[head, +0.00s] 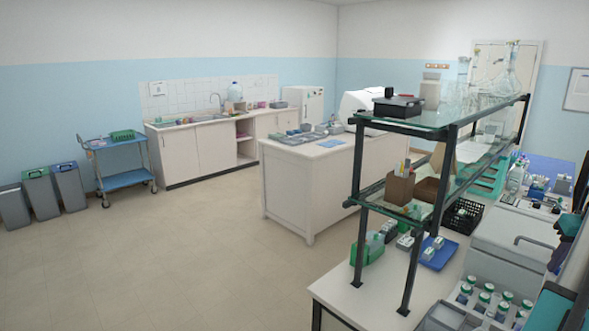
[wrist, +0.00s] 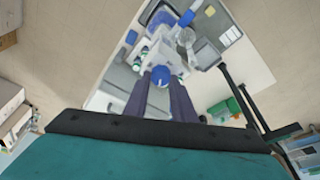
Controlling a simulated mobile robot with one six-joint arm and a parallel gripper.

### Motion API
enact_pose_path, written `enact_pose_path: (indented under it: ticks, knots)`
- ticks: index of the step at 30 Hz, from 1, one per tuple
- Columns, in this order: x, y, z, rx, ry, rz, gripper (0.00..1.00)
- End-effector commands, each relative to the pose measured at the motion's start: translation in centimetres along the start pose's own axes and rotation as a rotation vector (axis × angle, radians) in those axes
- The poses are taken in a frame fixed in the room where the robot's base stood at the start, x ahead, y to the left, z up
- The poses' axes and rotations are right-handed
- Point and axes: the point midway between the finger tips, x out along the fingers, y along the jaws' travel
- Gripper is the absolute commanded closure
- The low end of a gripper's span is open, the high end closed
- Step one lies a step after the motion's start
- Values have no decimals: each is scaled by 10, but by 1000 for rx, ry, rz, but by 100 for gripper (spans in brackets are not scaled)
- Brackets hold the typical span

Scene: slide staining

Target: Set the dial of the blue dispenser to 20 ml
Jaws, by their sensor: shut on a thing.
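In the wrist view my gripper (wrist: 161,80) reaches away from the camera with its two dark fingers. A round blue dial (wrist: 160,75) sits between the fingertips, and the fingers are shut on it. The dial's scale and its setting are too small to read. The pale body of the dispenser (wrist: 152,57) shows just beyond the dial, and the fingers hide part of it. In the head view I cannot make out the dial or the fingertips at the crowded right edge.
In the wrist view, blue-capped items and glassware (wrist: 186,36) stand close beyond the dispenser. A dark shelf post (wrist: 235,95) rises to the right. In the head view a glass shelf rack (head: 446,130) stands on the right-hand bench, with bottles (head: 490,298) near the front.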

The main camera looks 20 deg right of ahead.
Motion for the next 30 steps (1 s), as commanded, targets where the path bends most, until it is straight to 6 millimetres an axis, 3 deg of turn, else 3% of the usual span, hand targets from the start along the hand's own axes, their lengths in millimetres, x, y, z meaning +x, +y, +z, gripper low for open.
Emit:
enact_pose_path:
  ticks: [16,25,26,28,30]
  knots:
    - [0,0,0,-224,0,-72,86]
    - [0,-1,0,-250,0,-79,86]
    - [0,-1,0,-250,0,-79,75]
    - [0,-1,0,-250,0,-79,64]
    - [0,-1,0,-250,0,-79,64]
